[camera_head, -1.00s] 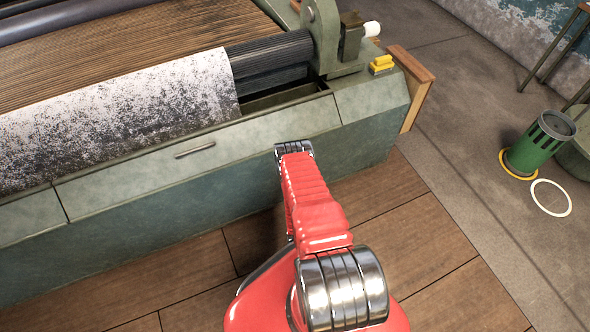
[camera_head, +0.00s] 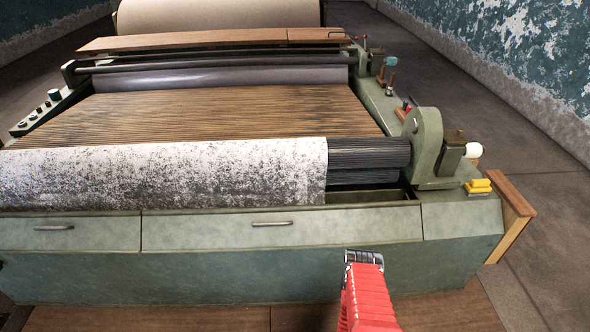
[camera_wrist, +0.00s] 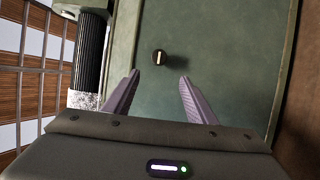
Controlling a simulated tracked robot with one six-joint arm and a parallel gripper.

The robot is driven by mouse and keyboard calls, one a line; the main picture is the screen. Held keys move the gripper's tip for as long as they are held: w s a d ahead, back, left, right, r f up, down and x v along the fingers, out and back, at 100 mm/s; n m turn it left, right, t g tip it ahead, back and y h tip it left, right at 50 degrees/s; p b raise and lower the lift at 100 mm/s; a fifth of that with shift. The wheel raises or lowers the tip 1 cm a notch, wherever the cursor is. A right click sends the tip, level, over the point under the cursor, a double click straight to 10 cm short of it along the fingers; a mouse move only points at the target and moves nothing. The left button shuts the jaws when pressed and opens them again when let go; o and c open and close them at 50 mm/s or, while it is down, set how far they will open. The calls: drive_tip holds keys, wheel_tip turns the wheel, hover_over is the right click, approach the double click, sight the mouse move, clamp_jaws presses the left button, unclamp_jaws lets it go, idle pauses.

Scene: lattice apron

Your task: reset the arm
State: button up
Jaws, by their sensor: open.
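My red arm (camera_head: 367,300) reaches up from the lower edge of the head view, in front of the green machine's front panel (camera_head: 200,273). Its metal-banded joint is at the top of the visible part. My gripper is not seen in the head view. In the wrist view my gripper (camera_wrist: 158,88) is open, with two grey fingers apart and nothing between them. The fingers appear apart from the knob.
The green machine carries a speckled white cloth (camera_head: 180,172), a dark ribbed roller (camera_head: 368,152) and a slatted wooden bed (camera_head: 230,112). A yellow block (camera_head: 478,186) sits at its right end, beside a wooden board (camera_head: 514,215). The concrete floor (camera_head: 560,240) at right looks clear.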

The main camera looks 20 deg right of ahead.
drive_tip(key=s+a+f+m+g+y, duration=0.2)
drive_tip(key=s+f+m+g+y, duration=0.1)
drive_tip(key=f, duration=0.4)
drive_tip(key=s+a+f+m+g+y, duration=0.2)
drive_tip(key=s+f+m+g, duration=0.15)
drive_tip(key=f, duration=0.35)
drive_tip(key=w+a+r+m+g+y, duration=0.2)
drive_tip(key=a+r+g, duration=0.15)
drive_tip(key=r, duration=0.85)
drive_tip(key=w+a+r+m+g+y, duration=0.2)
drive_tip(key=a+r, duration=0.2)
drive_tip(key=r, duration=0.7)
drive_tip(key=w+a+r+m+g+y, duration=0.2)
drive_tip(key=a+r+y, duration=0.1)
drive_tip(key=r, duration=0.9)
drive_tip(key=s+a+r+t, duration=0.2)
drive_tip(key=s+a+r, duration=0.2)
drive_tip(key=r, duration=0.9)
drive_tip(key=s+a+r+n+t, duration=0.1)
drive_tip(key=s+a+r, duration=0.3)
drive_tip(key=r, duration=1)
drive_tip(key=s+a+r+n+t, duration=0.1)
drive_tip(key=s+a+r, duration=0.3)
drive_tip(key=r, duration=1)
drive_tip(key=shift+s+a+r+t+h, duration=0.2)
drive_tip(key=shift+s+a+t+h, duration=0.1)
drive_tip(key=shift+s+t, duration=0.45)
